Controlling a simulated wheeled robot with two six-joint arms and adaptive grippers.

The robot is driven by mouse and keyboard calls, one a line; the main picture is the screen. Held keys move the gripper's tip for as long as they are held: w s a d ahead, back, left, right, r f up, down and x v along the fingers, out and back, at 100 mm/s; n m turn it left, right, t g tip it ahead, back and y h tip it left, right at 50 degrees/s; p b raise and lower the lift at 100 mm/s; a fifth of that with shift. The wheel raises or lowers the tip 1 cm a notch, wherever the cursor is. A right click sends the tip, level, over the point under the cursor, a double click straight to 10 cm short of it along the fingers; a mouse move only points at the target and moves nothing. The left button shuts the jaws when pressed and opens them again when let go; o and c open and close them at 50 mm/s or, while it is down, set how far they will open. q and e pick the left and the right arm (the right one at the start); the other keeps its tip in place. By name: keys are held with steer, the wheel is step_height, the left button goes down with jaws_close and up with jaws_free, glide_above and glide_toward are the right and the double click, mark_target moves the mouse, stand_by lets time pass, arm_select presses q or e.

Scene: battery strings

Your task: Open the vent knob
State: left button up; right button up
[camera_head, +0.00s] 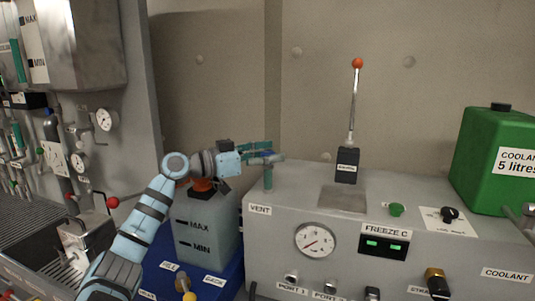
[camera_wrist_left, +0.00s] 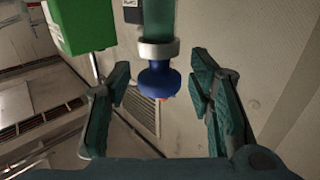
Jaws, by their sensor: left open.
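The blue vent knob (camera_wrist_left: 160,80) sits on a grey collar at the end of a green translucent tube (camera_wrist_left: 159,18). In the head view the tube (camera_head: 268,179) stands upright on the grey machine, just above the VENT label (camera_head: 260,210). My left gripper (camera_head: 268,154) reaches in from the left at the top of this tube, and its fingers largely hide the knob there. In the left wrist view my left gripper (camera_wrist_left: 161,72) is open, with one dark green finger on each side of the knob. Gaps show between the knob and both fingers. My right gripper is not in view.
A pressure gauge (camera_head: 316,240) and a FREEZE C display (camera_head: 384,246) are on the machine's front. A translucent tank (camera_head: 206,232) stands under my left arm. A green coolant can (camera_head: 496,160) is at the right.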

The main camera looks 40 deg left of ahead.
mark_target(268, 152)
arm_select(q)
step_height(268, 152, up, 10)
steer(key=shift+r, duration=0.1)
stand_by(0.4)
